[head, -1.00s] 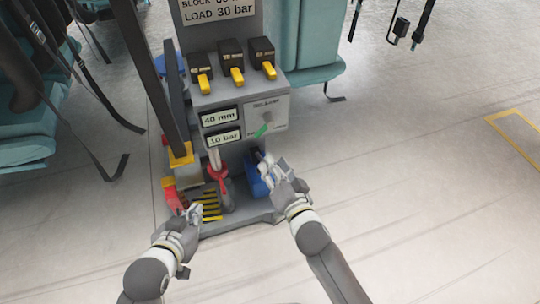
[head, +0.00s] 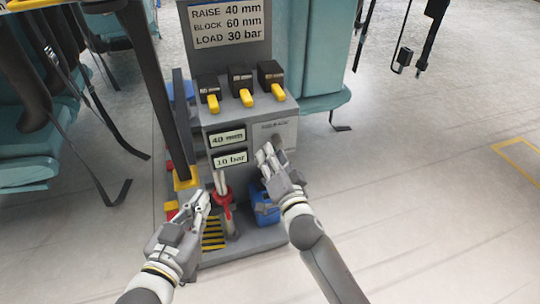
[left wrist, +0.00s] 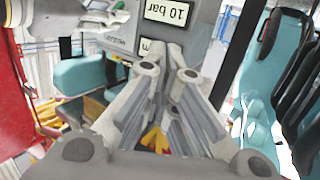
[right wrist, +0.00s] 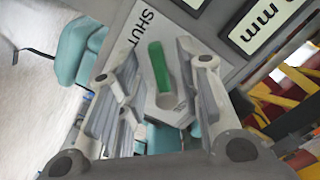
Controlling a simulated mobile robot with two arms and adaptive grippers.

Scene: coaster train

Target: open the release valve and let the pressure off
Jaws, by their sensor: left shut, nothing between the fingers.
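The release valve has a green lever (right wrist: 158,67) on a grey plate beside the word SHUT. In the right wrist view the lever lies between my open right fingers; I cannot tell whether they touch it. In the head view my right gripper (head: 266,152) is in front of the valve plate (head: 285,130) and hides the lever. The pressure display (head: 230,158) reads 10 bar, and the display above it (head: 227,137) reads 40 mm. My left gripper (head: 204,203) is shut and empty, low in front of the cabinet's left side.
Three yellow-handled levers (head: 246,97) stand on the cabinet top below a placard (head: 229,22). A red-collared part (head: 223,194), a blue container (head: 265,208) and a yellow-black striped plate (head: 213,235) are at the base.

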